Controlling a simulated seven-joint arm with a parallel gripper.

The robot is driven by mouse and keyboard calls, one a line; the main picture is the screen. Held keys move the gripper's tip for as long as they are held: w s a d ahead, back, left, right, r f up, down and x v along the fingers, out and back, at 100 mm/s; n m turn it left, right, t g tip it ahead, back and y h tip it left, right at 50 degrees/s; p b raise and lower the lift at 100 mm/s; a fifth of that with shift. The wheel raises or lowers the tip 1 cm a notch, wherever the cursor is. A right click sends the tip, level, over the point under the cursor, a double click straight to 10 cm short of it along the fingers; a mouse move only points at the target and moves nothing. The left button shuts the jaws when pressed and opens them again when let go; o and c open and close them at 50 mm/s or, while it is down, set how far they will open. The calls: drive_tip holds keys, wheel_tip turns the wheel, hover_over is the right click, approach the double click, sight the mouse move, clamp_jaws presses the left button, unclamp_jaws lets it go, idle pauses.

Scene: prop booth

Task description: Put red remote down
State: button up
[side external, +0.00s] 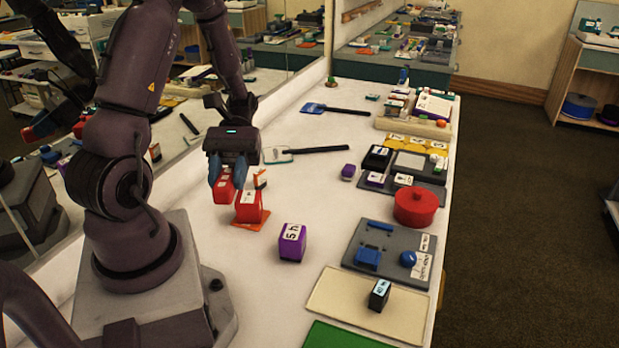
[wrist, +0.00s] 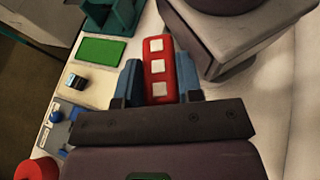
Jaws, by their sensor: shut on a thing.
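The red remote (wrist: 159,62) has three white square buttons facing the wrist camera. My gripper (wrist: 160,85) is shut on it, with a blue finger on each side. In the side view my gripper (side external: 227,172) points down over the white table (side external: 330,185), and the red remote (side external: 223,189) shows at its fingertips. The remote's lower end is close to a red block with a white label (side external: 249,207). I cannot tell whether the remote touches the table.
The red block stands by an orange piece (side external: 251,224). A purple block (side external: 291,242) stands nearer the camera. A red round pot (side external: 416,206), a grey board (side external: 372,258), a cream board (side external: 340,300) and a green mat (side external: 335,337) line the right edge. A mirror borders the left side.

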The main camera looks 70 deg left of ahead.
drive_tip(key=a+m+g+y, duration=0.7)
drive_tip(key=a+m+y, duration=0.4)
drive_tip(key=m+y, duration=0.6)
drive_tip(key=w+a+r+m+t+y, duration=0.3)
drive_tip(key=w+m+t+y, duration=0.3)
drive_tip(key=m+y, duration=0.1)
drive_tip(key=m+t+y, duration=0.2)
drive_tip(key=m+t, duration=0.5)
hover_over(311, 179)
drive_tip(key=f, duration=1.8)
drive_tip(key=shift+s+d, duration=0.25)
drive_tip(key=shift+w+a+f, duration=0.15)
drive_tip(key=shift+f, duration=0.15)
drive_tip(key=shift+w+f, duration=0.1)
drive_tip(key=shift+f, duration=1.45)
